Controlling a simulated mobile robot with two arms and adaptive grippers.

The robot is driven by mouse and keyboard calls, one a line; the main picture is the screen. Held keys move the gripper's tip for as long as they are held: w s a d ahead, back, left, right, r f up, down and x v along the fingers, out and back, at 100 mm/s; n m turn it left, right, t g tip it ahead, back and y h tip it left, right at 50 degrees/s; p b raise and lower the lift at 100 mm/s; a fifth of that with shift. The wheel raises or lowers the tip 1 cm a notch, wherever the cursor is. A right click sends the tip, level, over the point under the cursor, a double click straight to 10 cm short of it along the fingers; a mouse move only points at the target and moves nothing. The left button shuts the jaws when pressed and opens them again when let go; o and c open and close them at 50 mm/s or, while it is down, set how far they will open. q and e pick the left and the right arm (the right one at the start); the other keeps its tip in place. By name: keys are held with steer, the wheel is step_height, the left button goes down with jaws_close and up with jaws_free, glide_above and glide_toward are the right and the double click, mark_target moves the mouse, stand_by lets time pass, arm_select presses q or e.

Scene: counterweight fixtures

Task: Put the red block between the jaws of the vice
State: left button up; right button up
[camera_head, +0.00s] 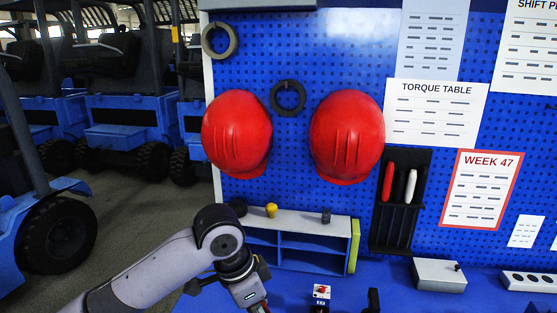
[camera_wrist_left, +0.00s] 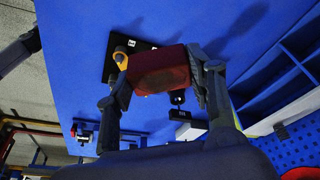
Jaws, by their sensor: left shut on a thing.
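The red block (camera_wrist_left: 160,72) is held between the two fingers of my left gripper (camera_wrist_left: 158,75) in the left wrist view, above the blue bench top. In the head view my left gripper (camera_head: 256,300) is at the bottom edge, pointing down, with its fingertips cut off. A sliver of red shows there at the frame edge. I cannot make out the vice for certain. A dark plate with an orange knob (camera_wrist_left: 121,56) and a dark bar-like piece (camera_wrist_left: 85,131) show beyond the block in the wrist view. My right gripper is not in view.
A grey shelf unit (camera_head: 300,222) stands at the back of the bench. A small box with a red button (camera_head: 321,292) and a dark upright piece (camera_head: 374,299) are right of my left gripper. A grey box (camera_head: 438,274) lies farther right. Red helmets (camera_head: 237,133) hang behind.

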arm_select(q)
steer(key=s+a+n+t+y, duration=0.2)
steer(key=s+a+n, duration=0.2)
steer(key=a+n, duration=0.9)
steer(key=shift+a+f+y, duration=0.2)
steer(key=shift+a+y, duration=0.2)
steer(key=shift+a, duration=0.9)
steer(key=shift+d, duration=0.1)
